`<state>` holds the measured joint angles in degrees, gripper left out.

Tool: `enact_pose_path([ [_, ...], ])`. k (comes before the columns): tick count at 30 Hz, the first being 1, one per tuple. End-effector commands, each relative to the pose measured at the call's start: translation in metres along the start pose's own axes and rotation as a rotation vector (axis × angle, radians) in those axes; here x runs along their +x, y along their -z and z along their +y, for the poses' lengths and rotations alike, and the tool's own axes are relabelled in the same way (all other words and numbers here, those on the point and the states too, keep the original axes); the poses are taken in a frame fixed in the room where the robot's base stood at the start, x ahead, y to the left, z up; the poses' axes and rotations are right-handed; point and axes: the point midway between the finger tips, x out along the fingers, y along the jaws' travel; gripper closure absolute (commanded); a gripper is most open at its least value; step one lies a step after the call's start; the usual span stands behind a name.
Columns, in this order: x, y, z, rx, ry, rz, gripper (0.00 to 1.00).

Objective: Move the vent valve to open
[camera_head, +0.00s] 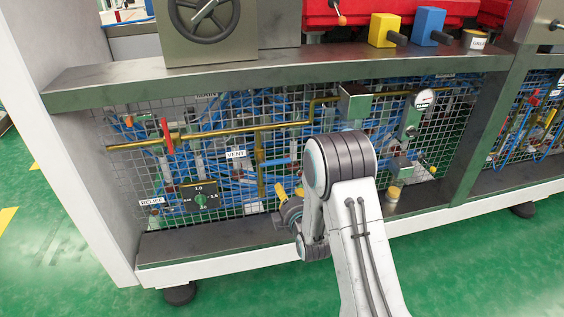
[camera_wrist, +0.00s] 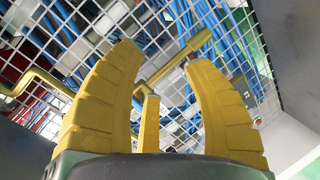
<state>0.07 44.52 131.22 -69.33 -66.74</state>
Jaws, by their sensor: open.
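The white VENT label (camera_head: 236,154) hangs on the wire mesh, left of a vertical brass pipe (camera_head: 261,165). My gripper (camera_head: 288,192) is low at the mesh, right of that pipe, partly hidden by my arm.
A red-handled valve (camera_head: 167,135) sits on the horizontal brass pipe (camera_head: 225,132). A gauge (camera_head: 423,99) is at right. The steel frame's lower beam (camera_head: 200,244) runs below the mesh.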

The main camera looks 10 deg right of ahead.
Motion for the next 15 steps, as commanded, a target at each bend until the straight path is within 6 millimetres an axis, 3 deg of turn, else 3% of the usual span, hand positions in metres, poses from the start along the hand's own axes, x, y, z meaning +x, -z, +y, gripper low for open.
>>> enact_pose_path([
  [3,-0.003,0.014,0.034,-0.143,-0.148,0.051,0.55],
  [6,-0.008,0.023,0.054,-0.254,-0.244,0.070,0.55],
  [15,-0.005,0.027,0.063,-0.401,-0.287,0.059,0.55],
])
